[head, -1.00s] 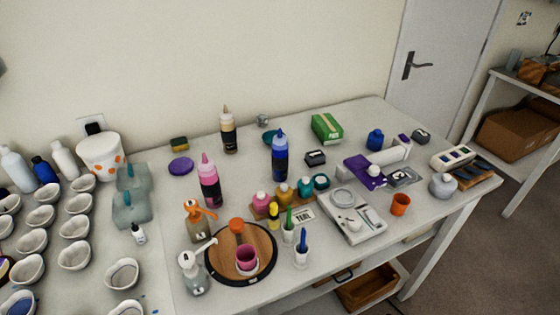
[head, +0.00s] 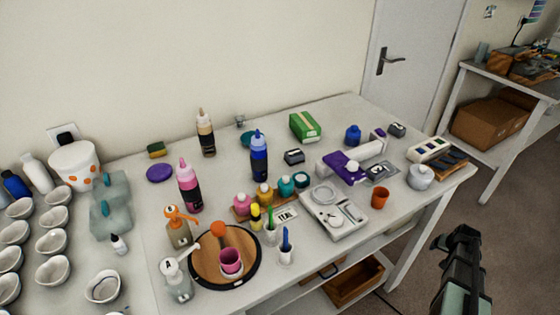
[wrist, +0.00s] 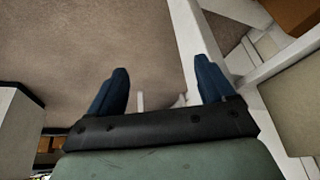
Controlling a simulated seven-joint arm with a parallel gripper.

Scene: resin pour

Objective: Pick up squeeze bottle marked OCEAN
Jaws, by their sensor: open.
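Three squeeze bottles stand upright on the table in the head view: a blue one (head: 259,158) near the middle, a pink one (head: 188,187) to its left, and a tan and dark one (head: 206,133) further back. Their labels are too small to read, so I cannot confirm which says OCEAN. My gripper (head: 464,236) is at the lower right of the head view, off the table's right side, far from the bottles. In the wrist view its two dark blue fingers (wrist: 162,70) are spread apart with nothing between them, and no bottle shows there.
Small paint jars (head: 264,194), a white scale (head: 350,222) and an orange cup (head: 380,197) lie nearer my gripper. Pale cups crowd the left.

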